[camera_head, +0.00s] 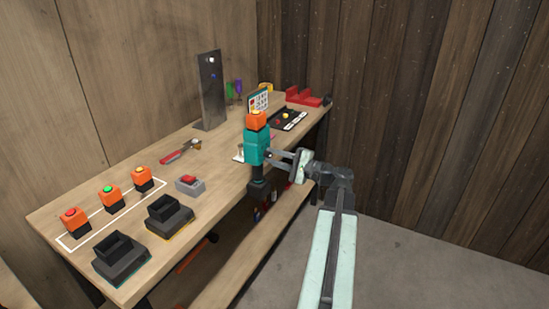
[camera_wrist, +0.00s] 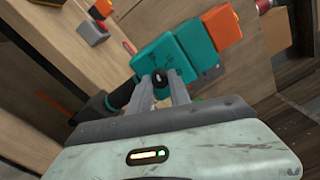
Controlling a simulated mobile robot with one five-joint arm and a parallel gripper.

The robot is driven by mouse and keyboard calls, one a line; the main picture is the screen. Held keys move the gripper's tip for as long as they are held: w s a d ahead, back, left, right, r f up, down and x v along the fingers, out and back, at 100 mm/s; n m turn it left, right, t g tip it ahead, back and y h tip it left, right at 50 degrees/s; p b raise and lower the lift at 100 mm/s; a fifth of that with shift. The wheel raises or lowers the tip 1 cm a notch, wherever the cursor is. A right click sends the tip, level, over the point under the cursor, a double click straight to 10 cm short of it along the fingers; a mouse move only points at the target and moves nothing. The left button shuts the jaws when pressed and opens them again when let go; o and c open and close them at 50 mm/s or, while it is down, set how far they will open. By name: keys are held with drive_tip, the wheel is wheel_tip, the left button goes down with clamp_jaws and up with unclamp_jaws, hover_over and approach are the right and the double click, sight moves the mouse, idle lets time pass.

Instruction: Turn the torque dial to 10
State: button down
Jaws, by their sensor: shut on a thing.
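A teal power driver (camera_head: 255,140) stands upright at the front edge of the bench, with an orange block (camera_head: 257,119) on top and a black lower part (camera_head: 261,188). The driver (camera_wrist: 195,45) is tilted in the wrist view. A small black round knob, which looks like the torque dial (camera_wrist: 160,77), sits on the driver's side facing me. My gripper (camera_head: 273,156) reaches it from the right. In the wrist view its two fingers (camera_wrist: 162,86) close on the knob. No dial number or pointer setting is readable.
Three orange blocks (camera_head: 111,195) with lit tops stand left on the bench (camera_head: 165,178), near two black docks (camera_head: 121,259). A grey box with a red button (camera_head: 189,185) and red-handled pliers (camera_head: 176,153) lie nearby. A metal panel (camera_head: 209,90) stands behind. Floor right is clear.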

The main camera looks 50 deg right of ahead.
drive_tip(key=c, duration=1.2)
unclamp_jaws()
drive_tip(key=v, duration=0.8)
